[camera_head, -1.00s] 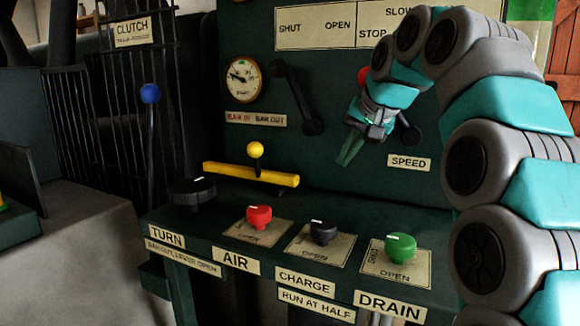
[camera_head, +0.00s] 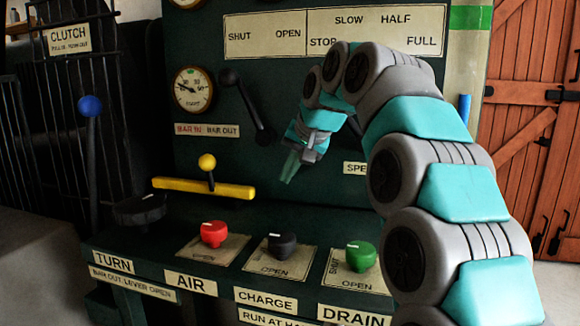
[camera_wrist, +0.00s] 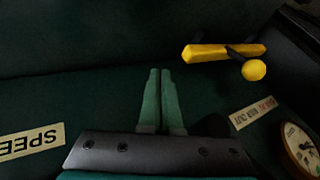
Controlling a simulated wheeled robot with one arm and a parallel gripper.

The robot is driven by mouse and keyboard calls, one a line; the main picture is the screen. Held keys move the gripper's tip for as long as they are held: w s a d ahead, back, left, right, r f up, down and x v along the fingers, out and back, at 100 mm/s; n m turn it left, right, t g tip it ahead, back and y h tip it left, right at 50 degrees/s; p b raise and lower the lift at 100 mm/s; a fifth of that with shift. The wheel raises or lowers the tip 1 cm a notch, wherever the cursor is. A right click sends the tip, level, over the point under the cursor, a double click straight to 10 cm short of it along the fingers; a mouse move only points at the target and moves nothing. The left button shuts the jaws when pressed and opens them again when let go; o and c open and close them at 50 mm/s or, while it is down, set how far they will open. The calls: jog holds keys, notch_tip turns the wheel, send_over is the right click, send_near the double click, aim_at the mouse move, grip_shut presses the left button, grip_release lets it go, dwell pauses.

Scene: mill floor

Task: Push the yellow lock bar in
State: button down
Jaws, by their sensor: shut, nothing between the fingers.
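The yellow lock bar (camera_head: 205,189) lies level across the dark green panel, above the row of knobs. A yellow ball knob (camera_head: 208,161) on a short dark stem stands at its middle. In the wrist view the bar (camera_wrist: 215,52) and its ball (camera_wrist: 254,70) are at the upper right, turned over. My gripper (camera_head: 288,178) is shut and empty, to the right of the bar and apart from it, pointing down and left. In the wrist view its fingers (camera_wrist: 160,75) lie side by side. How deep the bar sits in its mount is not clear.
Red (camera_head: 213,234), black (camera_head: 283,244) and green (camera_head: 361,255) knobs stand on the ledge below. A dark lever (camera_head: 247,105) hangs between the gauge (camera_head: 193,91) and my gripper. A blue-topped lever (camera_head: 91,150) and a dark handwheel (camera_head: 139,209) are at left.

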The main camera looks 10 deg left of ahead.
aim_at(233, 186)
jog(key=x, duration=0.5)
jog(key=shift+w+a+f, duration=0.1)
jog(key=shift+f, duration=0.1)
jog(key=a, duration=0.3)
jog(key=shift+w+f, duration=0.25)
jog(key=shift+a+r, duration=0.1)
jog(key=shift+a, duration=0.5)
jog(key=shift+a+p, duration=0.15)
jog(key=shift+p, duration=0.2)
jog(key=a+p, duration=0.1)
jog(key=a, duration=0.1)
jog(key=a+p, duration=0.1)
jog(key=a, duration=0.2)
jog(key=a+p, duration=0.1)
jog(key=a, duration=0.1)
jog(key=shift+w+a, duration=0.15)
jog(key=shift+w, duration=0.15)
